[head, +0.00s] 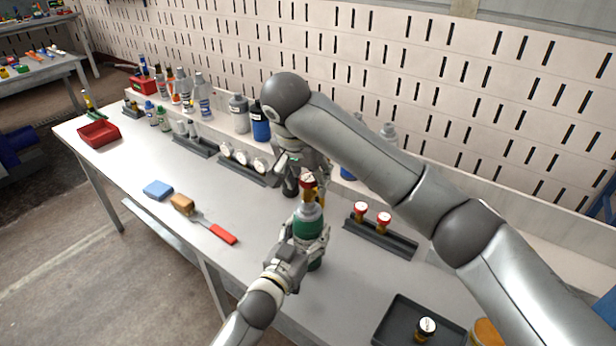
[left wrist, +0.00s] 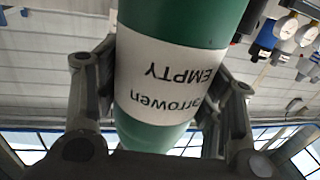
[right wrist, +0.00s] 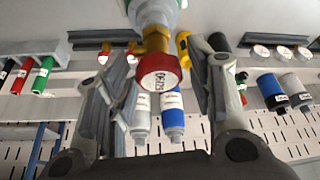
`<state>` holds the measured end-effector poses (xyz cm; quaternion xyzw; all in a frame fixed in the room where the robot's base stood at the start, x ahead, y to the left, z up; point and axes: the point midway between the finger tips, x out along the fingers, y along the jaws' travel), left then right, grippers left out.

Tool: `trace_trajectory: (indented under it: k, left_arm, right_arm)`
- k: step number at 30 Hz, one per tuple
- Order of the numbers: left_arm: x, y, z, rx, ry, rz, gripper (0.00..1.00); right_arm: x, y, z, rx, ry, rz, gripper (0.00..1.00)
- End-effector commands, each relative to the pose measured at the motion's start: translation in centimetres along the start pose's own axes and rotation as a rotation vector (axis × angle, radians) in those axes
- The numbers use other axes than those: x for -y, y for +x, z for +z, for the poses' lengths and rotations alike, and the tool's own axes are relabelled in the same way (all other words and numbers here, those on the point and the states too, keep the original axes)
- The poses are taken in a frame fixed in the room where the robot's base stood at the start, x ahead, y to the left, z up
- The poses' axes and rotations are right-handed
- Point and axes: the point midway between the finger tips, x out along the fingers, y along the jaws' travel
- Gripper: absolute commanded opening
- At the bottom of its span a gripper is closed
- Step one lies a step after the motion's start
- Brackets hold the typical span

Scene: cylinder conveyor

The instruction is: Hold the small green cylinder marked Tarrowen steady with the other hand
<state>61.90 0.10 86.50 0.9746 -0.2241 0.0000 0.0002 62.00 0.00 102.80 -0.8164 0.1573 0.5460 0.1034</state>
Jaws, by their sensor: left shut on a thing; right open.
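The small green cylinder (head: 308,226) stands upright over the grey bench. Its white label reads "arrowen" and "EMPTY" in the left wrist view (left wrist: 165,75), where it appears upside down. My left gripper (head: 306,240) is shut on the cylinder's body, one finger on each side. A brass fitting with a red cap (head: 308,182) is on the cylinder's top; its red face also shows in the right wrist view (right wrist: 160,73). My right gripper (head: 298,172) is open at that fitting, with its fingers spread on either side. Whether the cylinder's base touches the bench is hidden.
A dark rack (head: 375,238) with two red-capped fittings stands right of the cylinder. A black tray (head: 392,328) lies at the front right. Bottles and racks line the back.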

Motion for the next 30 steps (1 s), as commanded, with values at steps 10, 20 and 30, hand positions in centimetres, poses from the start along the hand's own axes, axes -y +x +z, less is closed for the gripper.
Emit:
trace_trajectory:
  k: [10,20,30]
  left_arm:
    - [-0.01,0.0,0.01,0.0,-0.001,0.0,0.34]
    - [-0.01,0.0,0.01,0.0,-0.001,0.0,0.34]
    - [0.0,0.0,0.01,0.0,-0.001,0.0,0.34]
  right_arm:
    - [-0.02,0.01,0.03,-0.001,-0.309,-0.128,0.49]
    - [-0.01,0.02,0.04,0.0,-0.327,-0.134,0.49]
    - [-0.11,0.1,-0.01,0.0,-0.609,-0.252,0.49]
